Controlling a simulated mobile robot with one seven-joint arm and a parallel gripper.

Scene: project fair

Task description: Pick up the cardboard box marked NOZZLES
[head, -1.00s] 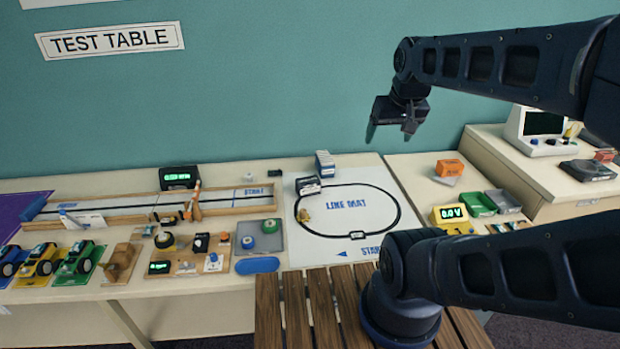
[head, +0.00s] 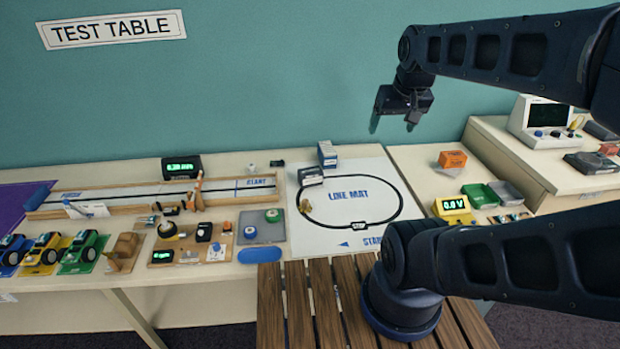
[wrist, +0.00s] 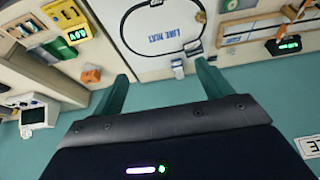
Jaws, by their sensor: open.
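No lettering reading NOZZLES can be made out on any box. A small blue-and-white box (head: 327,154) stands at the back edge of the line mat. A dark-topped box with a pale front (head: 310,177) stands just in front of it. Both also show in the wrist view, one pale box (wrist: 178,69) and one darker box (wrist: 194,47). An orange box (head: 452,159) sits farther right on the table. My gripper (head: 394,121) is open and empty, high in front of the teal wall, apart from all boxes. Its two spread fingers show in the wrist view (wrist: 163,88).
The line mat (head: 345,228) has a black loop track and an open middle. A wooden ramp track (head: 120,203), toy vehicles and small parts fill the left. A yellow meter (head: 454,209) and green and grey trays (head: 479,195) stand right. The wall is behind my gripper.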

